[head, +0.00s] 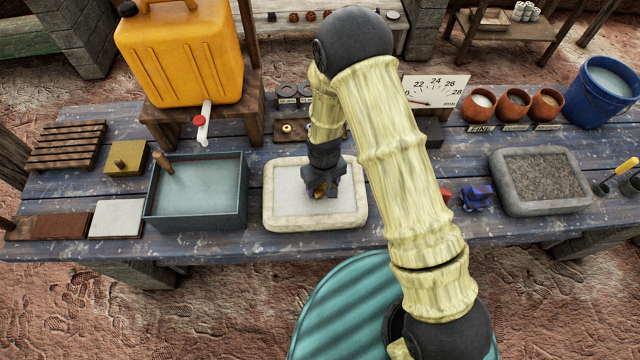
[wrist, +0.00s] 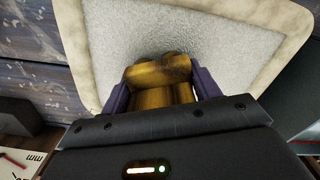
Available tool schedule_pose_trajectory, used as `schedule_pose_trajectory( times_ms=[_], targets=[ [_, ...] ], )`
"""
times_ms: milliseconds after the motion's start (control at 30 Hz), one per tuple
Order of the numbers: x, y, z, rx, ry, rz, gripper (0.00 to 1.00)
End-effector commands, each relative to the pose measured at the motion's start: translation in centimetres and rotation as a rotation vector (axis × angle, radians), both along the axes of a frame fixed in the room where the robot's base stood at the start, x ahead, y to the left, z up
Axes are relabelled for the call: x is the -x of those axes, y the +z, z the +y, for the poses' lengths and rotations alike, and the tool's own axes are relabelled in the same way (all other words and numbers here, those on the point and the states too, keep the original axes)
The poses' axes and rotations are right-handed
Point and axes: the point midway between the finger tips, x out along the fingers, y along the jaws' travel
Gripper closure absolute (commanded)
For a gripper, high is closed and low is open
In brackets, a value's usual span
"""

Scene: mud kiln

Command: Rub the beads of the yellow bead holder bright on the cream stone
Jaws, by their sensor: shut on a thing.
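The cream stone (head: 275,218) is a pale rimmed slab with a light grey rubbing face, lying on the blue plank table in the head view. It also shows in the wrist view (wrist: 130,50). My gripper (head: 322,188) points down over its right middle part. In the wrist view my gripper (wrist: 160,95) has its purple fingers shut on the yellow bead holder (wrist: 160,75), on either side of it. The holder's far end is at or just over the stone's face; I cannot tell whether it touches. In the head view the holder is a small yellow-brown patch.
A water basin (head: 200,222) stands left of the cream stone. A coarse grey stone tray (head: 590,207) and a blue clamp-like object (head: 477,197) lie to the right. Clay pots (head: 513,104), a dial board (head: 436,92) and a yellow jerrycan (head: 185,55) stand behind.

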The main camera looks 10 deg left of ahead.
Motion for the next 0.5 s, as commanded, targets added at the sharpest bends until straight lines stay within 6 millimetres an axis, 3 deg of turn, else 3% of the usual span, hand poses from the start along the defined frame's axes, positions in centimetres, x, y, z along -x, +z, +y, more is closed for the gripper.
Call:
schedule_pose_trajectory(
  times_ms=[200,500],
  targets=[
    [-0.3,-0.1,-1.9,0.005,-0.005,0.005,0.75],
    [-0.4,-0.1,-2.1,0.004,-0.003,0.004,0.75]
  ],
)
